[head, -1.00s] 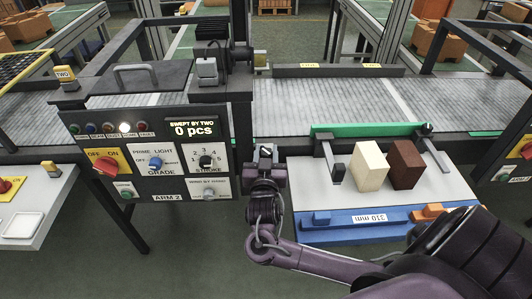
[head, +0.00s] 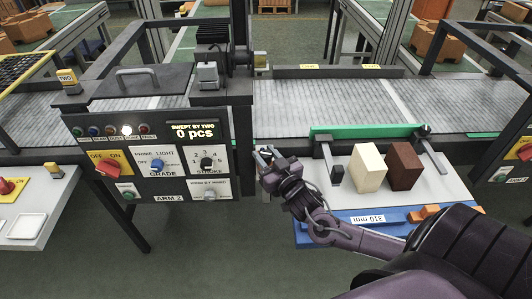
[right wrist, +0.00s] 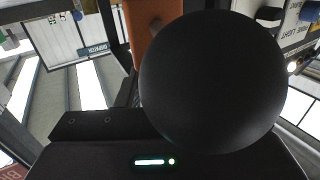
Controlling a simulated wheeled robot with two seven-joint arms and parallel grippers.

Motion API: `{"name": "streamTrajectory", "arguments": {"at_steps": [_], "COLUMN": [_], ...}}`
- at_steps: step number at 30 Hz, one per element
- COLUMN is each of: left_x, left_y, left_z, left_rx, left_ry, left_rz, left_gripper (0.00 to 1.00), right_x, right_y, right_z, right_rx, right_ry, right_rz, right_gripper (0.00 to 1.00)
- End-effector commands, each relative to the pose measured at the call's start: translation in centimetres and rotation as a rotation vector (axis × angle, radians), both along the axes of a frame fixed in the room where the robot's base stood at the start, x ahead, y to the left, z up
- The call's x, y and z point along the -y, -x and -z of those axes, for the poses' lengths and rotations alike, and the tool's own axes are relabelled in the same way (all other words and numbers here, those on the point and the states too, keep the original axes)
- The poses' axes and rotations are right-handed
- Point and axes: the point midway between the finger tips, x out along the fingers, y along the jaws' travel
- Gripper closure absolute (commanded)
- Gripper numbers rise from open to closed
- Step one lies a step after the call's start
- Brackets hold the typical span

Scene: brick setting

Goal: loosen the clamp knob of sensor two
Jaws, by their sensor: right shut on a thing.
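My right gripper (head: 265,155) is beside the right edge of the control panel (head: 150,158), in front of the dark conveyor rail. In the right wrist view, a large black round knob (right wrist: 210,82) fills the middle, right in front of the gripper's dark housing. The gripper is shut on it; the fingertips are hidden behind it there. In the head view the held knob is too small to make out. A grey box-shaped unit (head: 208,75) sits on the dark post above the panel. I cannot tell which part is sensor two. My left gripper is not in view.
A white shelf with a blue front edge (head: 350,236) lies right of the gripper. It bears a cream block (head: 369,167) and a brown block (head: 404,166), with a green bar (head: 365,132) behind. An orange-brown part (right wrist: 150,30) stands close behind the knob. The floor below the panel is clear.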

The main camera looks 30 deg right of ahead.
Motion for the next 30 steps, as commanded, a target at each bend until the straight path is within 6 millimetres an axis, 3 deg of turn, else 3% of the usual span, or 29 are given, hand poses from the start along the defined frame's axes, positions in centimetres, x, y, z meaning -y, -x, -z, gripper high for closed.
{"name": "streamTrajectory", "arguments": {"at_steps": [12, 30], "left_x": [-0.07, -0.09], "left_y": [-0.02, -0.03], "left_z": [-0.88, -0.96], "left_rx": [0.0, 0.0], "left_ry": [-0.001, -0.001], "left_rz": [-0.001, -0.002], "left_gripper": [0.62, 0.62], "right_x": [0.05, -0.02], "right_y": [0.01, -0.02], "right_z": [0.02, 0.02], "right_rx": [-0.001, 0.001], "right_ry": [0.0, 0.0], "right_rz": [-0.213, -0.251], "right_gripper": [0.89, 0.89]}}
